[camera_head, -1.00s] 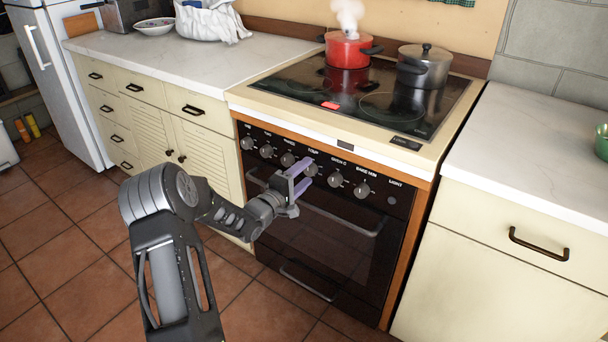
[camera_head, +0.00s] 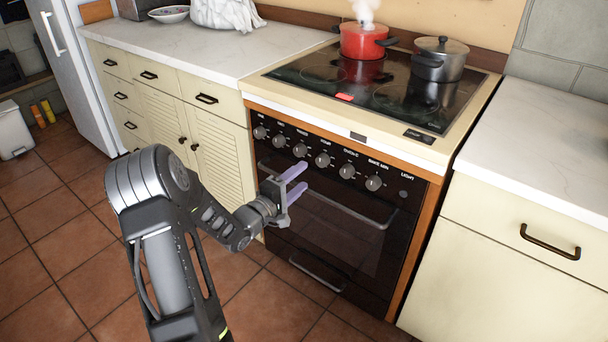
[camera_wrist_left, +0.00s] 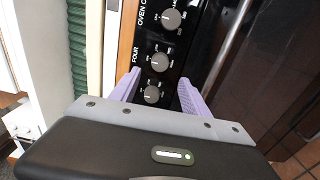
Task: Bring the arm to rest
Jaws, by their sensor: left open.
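My left gripper (camera_head: 298,184) is open and empty, with its two purple fingers apart in front of the stove's front panel. In the left wrist view the left gripper (camera_wrist_left: 158,92) shows its fingers spread, with a stove knob (camera_wrist_left: 152,94) seen between them. Whether the fingers touch the panel is hard to tell, but no knob looks held. My left arm (camera_head: 160,230) is bent and comes in from the lower left. My right gripper is not in view.
The stove (camera_head: 330,215) has an oven door handle close to the gripper. On its glass top stand a steaming red pot (camera_head: 362,42) and a steel pot (camera_head: 441,62). Counters flank it (camera_head: 200,50), (camera_head: 545,140) on both sides. Tiled floor (camera_head: 60,240) lies open at left.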

